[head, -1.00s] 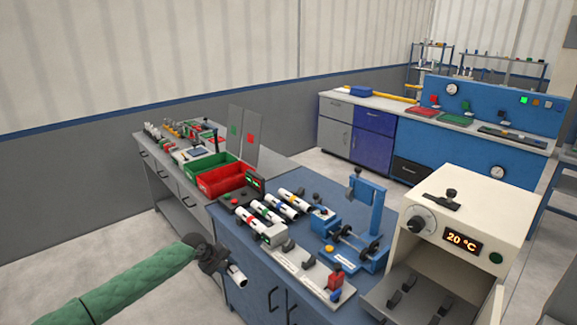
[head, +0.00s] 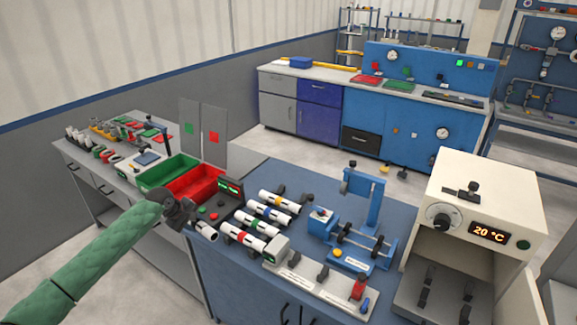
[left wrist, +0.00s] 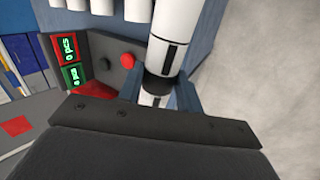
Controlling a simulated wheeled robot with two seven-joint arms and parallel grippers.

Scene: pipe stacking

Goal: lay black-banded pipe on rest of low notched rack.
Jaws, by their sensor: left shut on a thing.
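My left gripper (head: 182,214) is shut on a white pipe (head: 206,231), at the left edge of the blue workbench. In the left wrist view the white pipe (left wrist: 178,35) runs up between the fingers, and a black band (left wrist: 159,88) shows at the grip. Several white pipes with coloured bands, such as the yellow-banded one (head: 275,201), lie side by side to the right of the gripper. Dark notched supports (head: 225,226) show at their ends; this looks like the low notched rack, partly hidden by the pipes. My right gripper is not in view.
A red bin (head: 190,184) and a green bin (head: 166,172) stand behind the gripper. A pale plate (head: 305,283) with dark rests lies at the bench front. A blue press (head: 366,205) and an open cream oven (head: 490,190) stand to the right.

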